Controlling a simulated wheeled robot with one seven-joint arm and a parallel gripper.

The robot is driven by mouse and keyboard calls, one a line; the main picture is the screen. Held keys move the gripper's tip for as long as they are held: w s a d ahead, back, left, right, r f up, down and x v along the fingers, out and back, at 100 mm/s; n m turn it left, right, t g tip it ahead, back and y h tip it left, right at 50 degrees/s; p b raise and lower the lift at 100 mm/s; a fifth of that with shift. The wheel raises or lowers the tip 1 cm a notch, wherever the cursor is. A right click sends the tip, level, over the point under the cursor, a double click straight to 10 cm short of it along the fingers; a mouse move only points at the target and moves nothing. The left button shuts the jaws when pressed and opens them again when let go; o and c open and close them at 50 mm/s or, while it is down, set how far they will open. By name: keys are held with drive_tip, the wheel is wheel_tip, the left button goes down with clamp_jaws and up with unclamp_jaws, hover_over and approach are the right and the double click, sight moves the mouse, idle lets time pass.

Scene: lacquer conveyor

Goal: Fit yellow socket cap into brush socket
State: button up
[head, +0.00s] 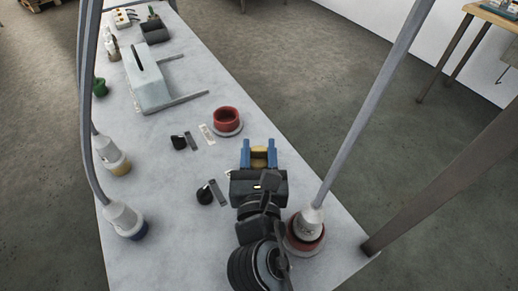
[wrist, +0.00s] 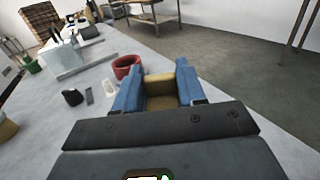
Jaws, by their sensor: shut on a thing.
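My gripper (head: 259,156) is shut on a yellow piece, the yellow socket cap (head: 259,153), between its two blue fingers. In the wrist view the cap (wrist: 160,90) sits between the fingers (wrist: 160,88), partly hidden by them and by the gripper body. The gripper is over the pale bench top. An open red ring on a grey round base (head: 227,117) stands just beyond it, to the left; it also shows in the wrist view (wrist: 126,67). I cannot tell which round fitting is the brush socket.
A white fitting with a pole (head: 312,219) stands in a red ring near my arm. Two white fittings, one yellow-based (head: 114,159) and one blue-based (head: 125,220), line the left edge. Small black pieces (head: 180,142) lie left of the gripper; a grey box (head: 149,85) stands farther off.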

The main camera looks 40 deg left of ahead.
drive_tip(key=shift+f+b, duration=0.35)
drive_tip(key=shift+f, duration=0.3)
